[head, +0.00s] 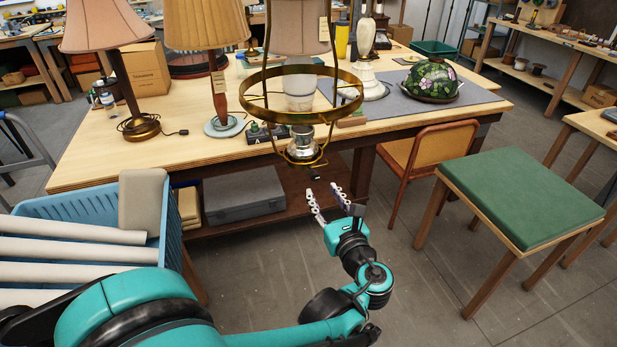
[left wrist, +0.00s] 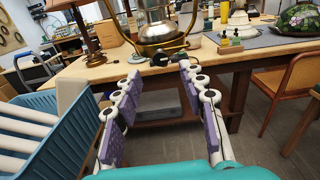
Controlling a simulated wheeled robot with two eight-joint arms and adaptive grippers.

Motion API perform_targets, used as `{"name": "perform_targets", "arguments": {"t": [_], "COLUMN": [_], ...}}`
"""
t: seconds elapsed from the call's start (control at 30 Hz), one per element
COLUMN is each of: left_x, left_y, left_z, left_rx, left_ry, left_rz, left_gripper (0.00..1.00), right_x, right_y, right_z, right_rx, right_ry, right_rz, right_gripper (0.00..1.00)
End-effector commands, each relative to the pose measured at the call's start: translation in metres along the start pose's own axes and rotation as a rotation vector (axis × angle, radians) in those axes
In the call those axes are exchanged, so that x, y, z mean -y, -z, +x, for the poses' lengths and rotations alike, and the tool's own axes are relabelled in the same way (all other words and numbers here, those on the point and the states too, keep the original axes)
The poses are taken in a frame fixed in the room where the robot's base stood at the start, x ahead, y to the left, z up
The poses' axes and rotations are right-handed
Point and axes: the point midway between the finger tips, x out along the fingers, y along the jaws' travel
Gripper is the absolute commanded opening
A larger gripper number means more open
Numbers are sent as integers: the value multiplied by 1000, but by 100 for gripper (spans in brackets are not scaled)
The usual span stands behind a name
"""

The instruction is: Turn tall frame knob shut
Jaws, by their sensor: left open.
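The wooden table (head: 100,160) holds a pink-shaded lamp (head: 105,25), a pleated lamp (head: 207,25) and a floral glass shade (head: 432,80). A blue crate (head: 85,205) with pale rolls stands left. A green-topped stool (head: 520,195) and an orange chair (head: 430,150) stand right.

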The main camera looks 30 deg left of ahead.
Motion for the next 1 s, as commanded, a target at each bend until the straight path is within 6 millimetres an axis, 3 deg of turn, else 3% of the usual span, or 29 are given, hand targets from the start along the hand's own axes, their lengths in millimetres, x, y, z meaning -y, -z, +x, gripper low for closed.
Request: {"name": "perform_targets", "arguments": {"t": [0.17, 0.5, 0.9, 1.0], "left_x": [1, 1, 2, 2], "left_y": [-3, -3, -5, -5], "left_z": [14, 67, 78, 78], "left_rx": [24, 22, 21, 21], "left_ry": [-3, -3, 0, 0], "left_rz": [38, 34, 33, 33], "left_gripper": [41, 41, 41, 17], "right_x": [0, 0, 0, 0], "right_y": [-3, -11, -11, -11], "right_z": [4, 15, 16, 16], "right_rx": [0, 0, 0, 0], "right_ry": [0, 0, 0, 0], "right_rz": [0, 0, 0, 0], "right_gripper": [40, 40, 40, 40]}}
